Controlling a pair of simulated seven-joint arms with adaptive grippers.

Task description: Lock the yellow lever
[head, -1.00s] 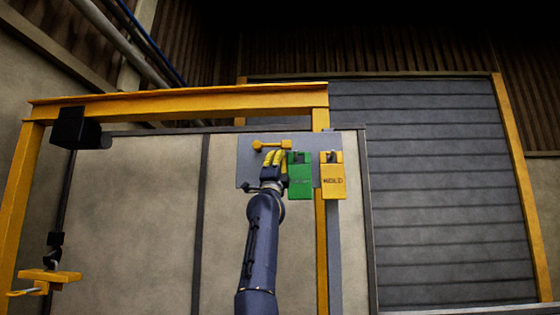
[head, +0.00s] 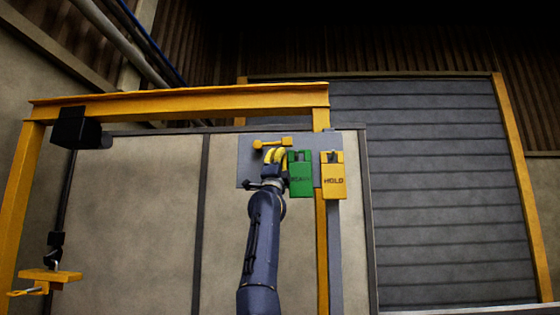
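The yellow lever (head: 271,143) lies nearly level on a grey plate (head: 246,160), its round knob at the left and its block-like end at the right. My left gripper (head: 276,156), with yellow fingers, is just below the lever, close to the left edge of a green tag (head: 300,178). I cannot tell whether the fingers touch the lever or whether they are open or shut. I see nothing held in them. My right gripper is not in view.
A yellow tag marked HOLD (head: 333,180) hangs right of the green one. A yellow frame (head: 180,104) spans above, with a black box (head: 75,128) at its left end. A yellow clamp-like part (head: 48,276) hangs lower left. A grey shutter (head: 430,190) stands behind.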

